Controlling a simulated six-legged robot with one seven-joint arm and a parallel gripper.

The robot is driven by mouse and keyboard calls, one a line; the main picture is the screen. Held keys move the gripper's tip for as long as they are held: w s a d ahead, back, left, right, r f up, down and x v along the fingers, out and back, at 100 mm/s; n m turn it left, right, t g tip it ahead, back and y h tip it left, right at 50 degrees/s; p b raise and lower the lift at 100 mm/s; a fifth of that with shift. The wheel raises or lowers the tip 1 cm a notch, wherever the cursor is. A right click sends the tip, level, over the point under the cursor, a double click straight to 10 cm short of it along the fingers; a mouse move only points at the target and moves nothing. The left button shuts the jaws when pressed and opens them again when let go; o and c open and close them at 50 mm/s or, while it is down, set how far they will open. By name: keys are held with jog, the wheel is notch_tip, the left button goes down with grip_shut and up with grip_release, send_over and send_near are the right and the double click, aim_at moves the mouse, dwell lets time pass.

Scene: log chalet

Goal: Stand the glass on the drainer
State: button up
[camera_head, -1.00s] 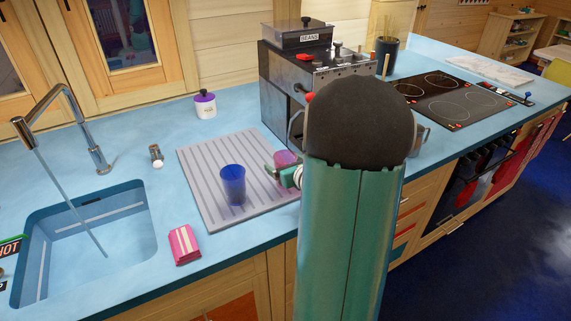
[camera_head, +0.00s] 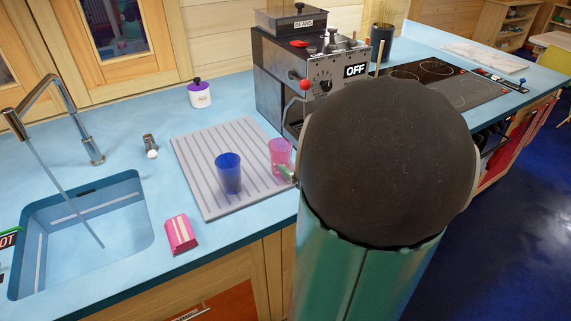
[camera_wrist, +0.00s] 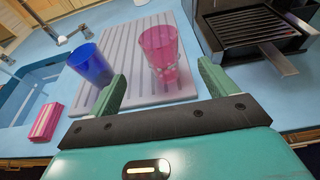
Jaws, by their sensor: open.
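A pink glass (camera_head: 280,154) stands upright on the right part of the grey ribbed drainer (camera_head: 203,197). A blue glass (camera_head: 229,174) stands on the drainer to its left. In the wrist view the pink glass (camera_wrist: 160,50) is ahead of my gripper (camera_wrist: 164,88), and the blue glass (camera_wrist: 91,63) is to the left. My gripper is open, its two green fingers apart, with the pink glass beyond and between their tips and nothing held. In the head view my arm hides most of the gripper; only a green fingertip shows beside the pink glass.
A coffee machine (camera_head: 322,75) stands right behind the drainer. The sink (camera_head: 123,219) with its tap is at left. A pink-striped packet (camera_head: 181,234) lies at the front, and a white pot with a purple lid (camera_head: 200,94) stands at the back.

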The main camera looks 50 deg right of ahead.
jog(key=w+a+r+n+g+y, duration=0.2)
jog(key=a+n+y, duration=0.3)
jog(key=a+n, duration=0.55)
jog(key=w+a+r+n+g+y, duration=0.3)
jog(key=a+n, duration=0.4)
jog(key=a, duration=0.6)
jog(key=s+a+r+n+g+h, duration=0.3)
jog(key=s+a+n, duration=0.6)
jog(key=n, duration=1.3)
jog(key=shift+s+a+h, duration=0.35)
jog(key=shift+a+h, duration=0.05)
jog(key=shift+a, duration=0.3)
jog(key=shift+c, duration=0.3)
